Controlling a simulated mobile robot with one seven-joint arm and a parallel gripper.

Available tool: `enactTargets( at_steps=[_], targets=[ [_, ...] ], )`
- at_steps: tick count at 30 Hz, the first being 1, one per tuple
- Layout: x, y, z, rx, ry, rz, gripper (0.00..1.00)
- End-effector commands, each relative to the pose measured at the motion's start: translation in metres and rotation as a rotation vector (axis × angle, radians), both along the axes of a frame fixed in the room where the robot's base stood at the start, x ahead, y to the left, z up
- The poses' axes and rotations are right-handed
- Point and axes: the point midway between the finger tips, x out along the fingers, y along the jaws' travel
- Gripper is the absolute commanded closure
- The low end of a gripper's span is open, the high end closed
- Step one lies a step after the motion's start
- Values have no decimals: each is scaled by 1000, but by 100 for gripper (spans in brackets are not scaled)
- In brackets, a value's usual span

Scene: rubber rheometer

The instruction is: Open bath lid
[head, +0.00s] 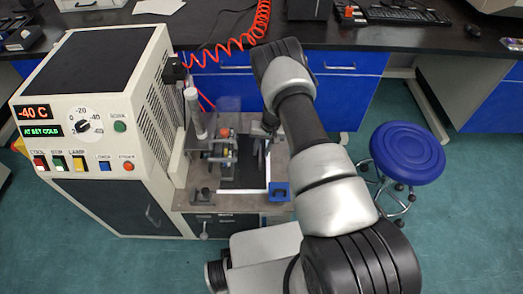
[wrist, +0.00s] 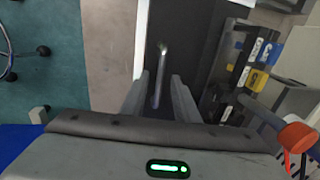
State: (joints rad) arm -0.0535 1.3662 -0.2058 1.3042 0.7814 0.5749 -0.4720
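The bath lid is a dark flat panel with a pale border in the bench top; it shows in the head view (head: 238,178) and in the wrist view (wrist: 190,35). A slim metal bar handle (wrist: 161,68) stands out in the wrist view over the dark panel. My gripper (wrist: 158,92) is open, with its two grey fingers on either side of the handle's near end. Gaps show between the bar and both fingers. In the head view my gripper (head: 268,125) is small and partly hidden by my arm. The lid looks shut, though its far part is out of clear sight.
A cream cabinet (head: 100,110) with a -40 C display stands left of the bath. A fixture with an orange knob (wrist: 297,136) and labelled parts (wrist: 262,55) is close on the gripper's right in the wrist view. A blue stool (head: 407,152) stands on the floor at right.

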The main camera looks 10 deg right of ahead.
Motion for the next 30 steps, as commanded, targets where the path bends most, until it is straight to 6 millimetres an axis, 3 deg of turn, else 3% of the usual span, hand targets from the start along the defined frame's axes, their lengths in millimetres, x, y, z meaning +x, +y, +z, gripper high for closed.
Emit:
enactTargets(
  at_steps=[1,6,17,20,30],
  targets=[
    [0,0,0,0,0,0,76],
    [0,0,0,0,0,0,100],
    [-2,-8,-1,1,0,-2,100],
    [-4,-23,-2,0,0,-4,100],
    [-20,-105,-3,0,-1,-6,100]
  ],
)
